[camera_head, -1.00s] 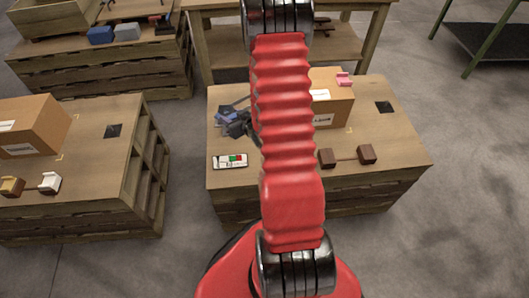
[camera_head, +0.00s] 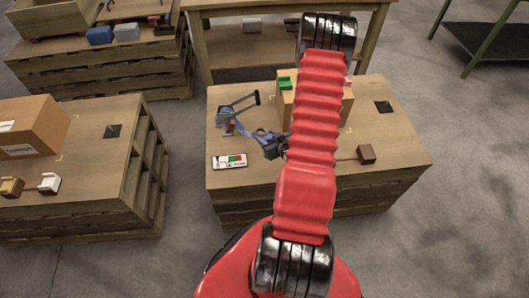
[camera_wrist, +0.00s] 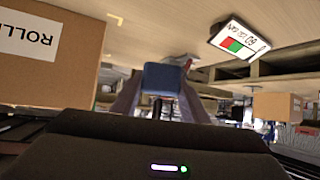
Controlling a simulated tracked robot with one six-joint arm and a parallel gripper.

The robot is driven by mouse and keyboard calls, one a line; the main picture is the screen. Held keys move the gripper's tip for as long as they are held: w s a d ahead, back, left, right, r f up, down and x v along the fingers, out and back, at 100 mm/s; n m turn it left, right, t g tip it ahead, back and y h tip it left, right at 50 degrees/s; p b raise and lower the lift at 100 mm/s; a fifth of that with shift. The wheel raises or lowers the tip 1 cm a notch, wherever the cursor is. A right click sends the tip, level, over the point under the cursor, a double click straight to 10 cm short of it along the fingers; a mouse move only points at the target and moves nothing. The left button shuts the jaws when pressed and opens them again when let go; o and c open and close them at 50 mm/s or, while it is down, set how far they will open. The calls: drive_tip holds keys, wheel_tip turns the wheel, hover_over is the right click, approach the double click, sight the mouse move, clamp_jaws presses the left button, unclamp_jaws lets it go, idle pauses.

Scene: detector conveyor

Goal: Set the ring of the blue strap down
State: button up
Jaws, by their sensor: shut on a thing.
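My gripper (camera_head: 247,131) reaches left over the middle pallet table (camera_head: 390,165), just above the printed card (camera_head: 229,161). Its fingers point to a blue piece with dark grey bars, likely the blue strap (camera_head: 224,118). In the wrist view a blue block (camera_wrist: 165,78) sits between the tips of my two fingers (camera_wrist: 160,104), and they are shut on it. I cannot make out the ring as a separate part. I cannot tell whether the strap touches the table.
A cardboard box (camera_head: 330,113) stands behind my arm, with a green piece (camera_head: 285,83) on top. A brown block (camera_head: 367,154) and a black square (camera_head: 383,107) are on the right. The card also shows in the wrist view (camera_wrist: 240,46).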

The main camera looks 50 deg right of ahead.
drive_tip(key=shift+f, duration=2.85)
drive_tip(key=shift+f, duration=2.1)
drive_tip(key=shift+f, duration=0.1)
drive_tip(key=o, duration=1.2)
drive_tip(key=shift+c, duration=0.2)
drive_tip(key=v, duration=1.2)
